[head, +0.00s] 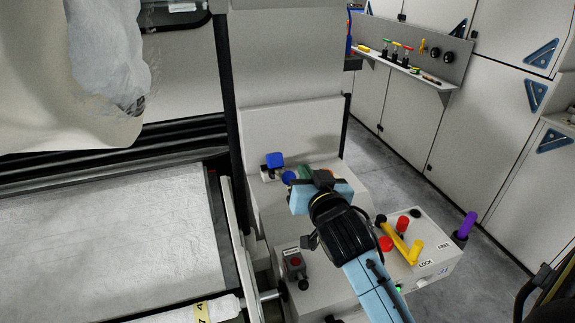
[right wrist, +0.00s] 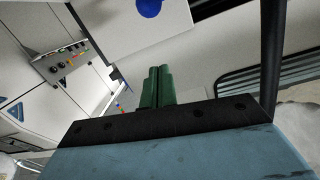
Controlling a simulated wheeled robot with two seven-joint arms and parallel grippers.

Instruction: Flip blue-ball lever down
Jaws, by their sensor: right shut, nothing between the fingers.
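A blue ball (head: 289,177) shows on the pale machine housing in the head view, just left of my right gripper. A round blue shape (right wrist: 150,8), which looks like the ball, is cut by the top edge of the right wrist view, in front of a white panel. The lever's shaft is hidden, so I cannot tell its angle. My right gripper (head: 304,172) is shut and empty. Its green fingers lie together in the right wrist view (right wrist: 157,72), with the blue shape beyond their tips. I cannot tell whether they touch the lever. My left gripper is not in view.
A control box with red knobs (head: 403,223), a yellow handle (head: 400,242) and a purple handle (head: 467,225) lies to the right. A small box with a red button (head: 294,262) is nearer. A shelf (head: 415,72) stands behind.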

